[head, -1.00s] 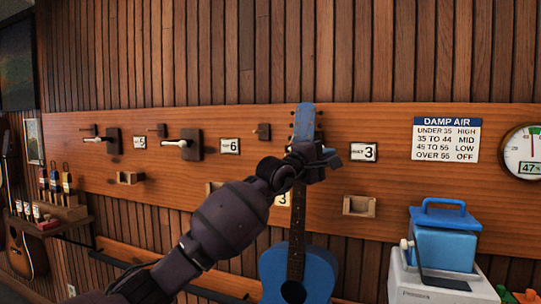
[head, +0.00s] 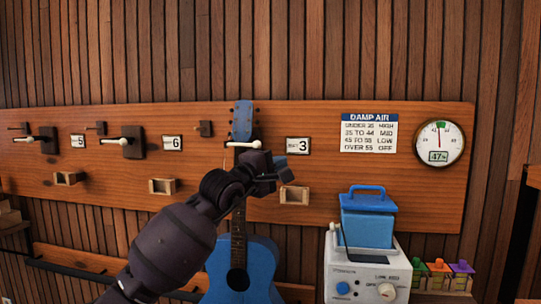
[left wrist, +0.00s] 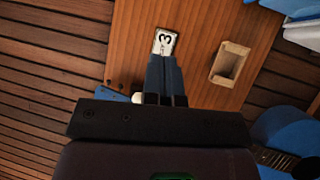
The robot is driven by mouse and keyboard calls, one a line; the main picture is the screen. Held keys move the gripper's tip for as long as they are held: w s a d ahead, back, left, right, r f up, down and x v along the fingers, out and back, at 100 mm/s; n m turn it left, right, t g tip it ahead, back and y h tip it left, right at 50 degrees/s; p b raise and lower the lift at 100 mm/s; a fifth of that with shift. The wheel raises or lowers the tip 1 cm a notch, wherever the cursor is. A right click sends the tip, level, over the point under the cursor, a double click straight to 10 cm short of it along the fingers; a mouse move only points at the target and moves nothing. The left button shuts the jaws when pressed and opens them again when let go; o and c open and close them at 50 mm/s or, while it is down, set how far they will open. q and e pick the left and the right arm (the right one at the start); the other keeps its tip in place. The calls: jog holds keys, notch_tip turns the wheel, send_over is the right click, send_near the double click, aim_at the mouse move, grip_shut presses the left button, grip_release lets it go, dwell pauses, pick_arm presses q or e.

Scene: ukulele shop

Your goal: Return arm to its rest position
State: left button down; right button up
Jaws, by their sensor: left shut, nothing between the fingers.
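My left arm comes in from the lower left of the head view. Its gripper (head: 284,170) is shut and empty, in front of the board just below the number 3 tag (head: 298,146). In the left wrist view the closed fingers (left wrist: 167,82) point toward the same tag (left wrist: 165,42). A blue ukulele (head: 246,262) hangs upright on the wall, its headstock (head: 242,116) at a white-tipped hanger (head: 243,144). My forearm and wrist cover part of its neck and body. My right gripper is not in view.
A wooden board (head: 330,208) carries hangers, number tags and small wooden boxes (head: 294,195). A blue-lidded tank (head: 367,220) stands on a white machine (head: 340,268) at the right. A damp-air chart (head: 368,133) and a round gauge (head: 439,143) are above it.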

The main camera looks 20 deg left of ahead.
pick_arm(q)
jog(key=s+d+r+n+g+h, duration=0.1)
jog(key=s+d+r+n+h, duration=0.35)
jog(key=s+n+h, duration=0.65)
jog(key=s+a+f+m+t+y, duration=0.15)
jog(key=a+f+m+y, duration=0.35)
jog(key=f+m, duration=0.65)
jog(key=s+a+f+m+y, duration=0.3)
jog(key=f+m+y, duration=0.5)
jog(key=f, duration=0.6)
jog(key=s+a+f+m+y, duration=0.2)
jog(key=a+f+m+y, duration=0.3)
jog(key=f+m, duration=0.7)
jog(key=s+a+f+n+g+y, duration=0.2)
jog(key=s+f+n+g, duration=0.5)
jog(key=s+f, duration=1.7)
jog(key=s+a, duration=0.1)
jog(key=s, duration=0.1)
jog(key=shift+s+y, duration=0.35)
jog(key=shift+y, duration=0.05)
